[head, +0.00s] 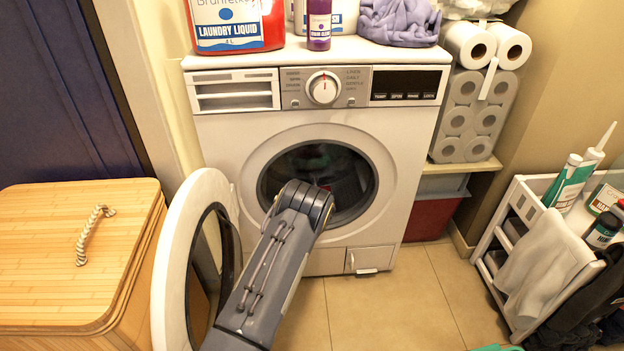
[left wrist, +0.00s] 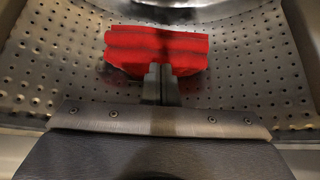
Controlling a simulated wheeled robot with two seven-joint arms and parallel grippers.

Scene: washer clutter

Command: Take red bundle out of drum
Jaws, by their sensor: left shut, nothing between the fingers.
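The red bundle (left wrist: 150,45) lies inside the perforated metal drum (left wrist: 50,50), seen in the left wrist view. My left gripper (left wrist: 160,72) is inside the drum, its fingers shut with nothing between them. The fingertips are right at the near edge of the bundle and overlap it in this view; I cannot tell whether they touch. In the head view, my left arm reaches into the open front of the washer (head: 225,130), and the arm and the dark opening hide the gripper and most of the drum. My right gripper is not in view.
The round washer door (head: 170,265) stands open at the left, beside my arm. A wooden hamper (head: 60,240) stands further left. A white cart (head: 480,240) with bottles and cloths is at the right. The tiled floor (head: 400,300) before the washer is clear.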

